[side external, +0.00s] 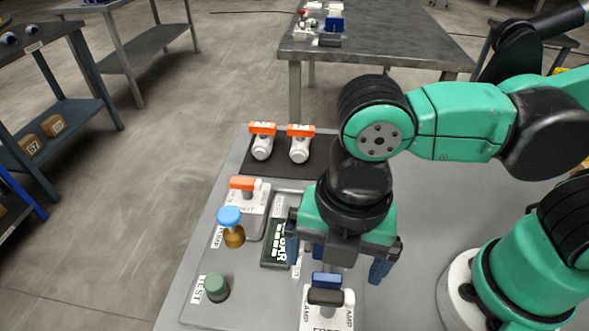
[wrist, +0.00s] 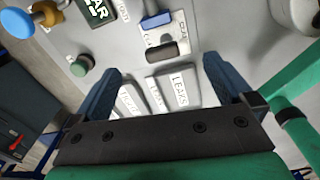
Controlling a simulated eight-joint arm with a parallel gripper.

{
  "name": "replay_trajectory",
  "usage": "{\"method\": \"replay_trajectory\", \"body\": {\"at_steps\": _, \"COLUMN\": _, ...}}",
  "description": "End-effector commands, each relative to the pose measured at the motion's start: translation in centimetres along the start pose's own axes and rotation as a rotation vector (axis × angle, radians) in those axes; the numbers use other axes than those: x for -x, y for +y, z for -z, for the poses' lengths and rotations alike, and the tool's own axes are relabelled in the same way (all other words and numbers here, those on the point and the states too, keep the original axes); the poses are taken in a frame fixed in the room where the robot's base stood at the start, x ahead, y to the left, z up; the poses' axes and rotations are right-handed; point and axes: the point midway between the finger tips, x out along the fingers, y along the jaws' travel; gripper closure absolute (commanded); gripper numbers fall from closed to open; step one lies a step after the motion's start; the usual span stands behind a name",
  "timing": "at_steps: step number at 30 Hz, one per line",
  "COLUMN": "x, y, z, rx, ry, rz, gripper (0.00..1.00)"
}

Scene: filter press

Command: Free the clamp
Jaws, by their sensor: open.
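The clamp control appears to be a dark rounded handle (side external: 325,297) with a blue block (side external: 327,280) just behind it, on a white plate (side external: 348,318) marked "FREE" and partly readable as "AMP". In the wrist view the dark handle (wrist: 162,52) lies across the plate ahead of the fingers, with the blue block (wrist: 156,20) beyond it. I cannot tell which setting it is at. My gripper (side external: 336,262) is open and empty above the panel, near the handle and apart from it. Its two blue fingers are spread wide in the wrist view (wrist: 162,72).
A green button (side external: 217,288) marked "TEST", a blue-topped brass knob (side external: 229,217), an orange lever (side external: 243,183) and a dark display (side external: 279,246) stand left of my gripper. Two orange-handled white valves (side external: 280,145) are behind. White pieces marked "LEAVES" (wrist: 181,86) lie between the fingers in the wrist view.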

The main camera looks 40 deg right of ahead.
Motion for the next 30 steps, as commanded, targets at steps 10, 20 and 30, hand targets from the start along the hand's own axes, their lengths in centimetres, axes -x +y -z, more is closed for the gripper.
{"method": "replay_trajectory", "body": {"at_steps": 10, "x": -2.1, "y": -0.5, "z": 1.0, "rx": 0.136, "ry": -0.005, "rz": 0.034, "gripper": 0.0}}
{"method": "replay_trajectory", "body": {"at_steps": 20, "x": -5.1, "y": -0.6, "z": 1.0, "rx": 0.133, "ry": -0.005, "rz": 0.032, "gripper": 0.0}}
{"method": "replay_trajectory", "body": {"at_steps": 30, "x": -5.7, "y": -0.6, "z": 0.9, "rx": 0.132, "ry": -0.005, "rz": 0.032, "gripper": 0.0}}
